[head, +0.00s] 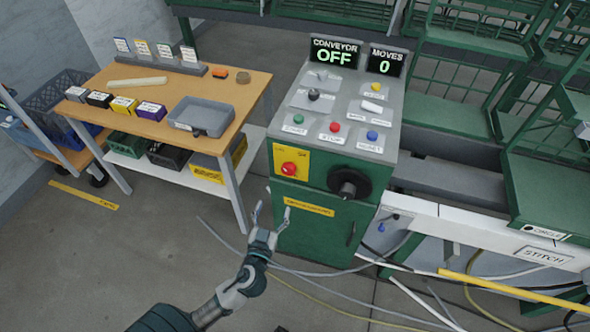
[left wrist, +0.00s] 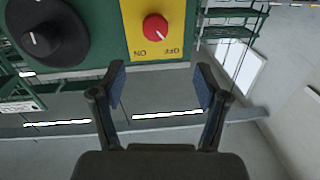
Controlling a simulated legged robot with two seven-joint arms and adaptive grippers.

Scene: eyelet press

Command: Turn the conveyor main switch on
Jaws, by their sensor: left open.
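The main switch is a red knob (head: 289,168) on a yellow plate (head: 306,157) on the green console's front, at its left. The red knob also shows in the left wrist view (left wrist: 155,27), upside down, with ON and OFF printed on its plate. The conveyor display (head: 335,53) reads OFF. My left gripper (head: 272,212) is open and empty, below and in front of the switch, apart from it. In the left wrist view my fingers (left wrist: 160,75) are spread, with the knob beyond their tips. My right gripper is not in view.
A large black knob (head: 349,183) sits right of the switch. The sloped console top (head: 340,112) holds several buttons and levers. A wooden workbench (head: 240,93) with a grey tray (head: 200,116) stands left. Cables (head: 330,274) lie on the floor near the console.

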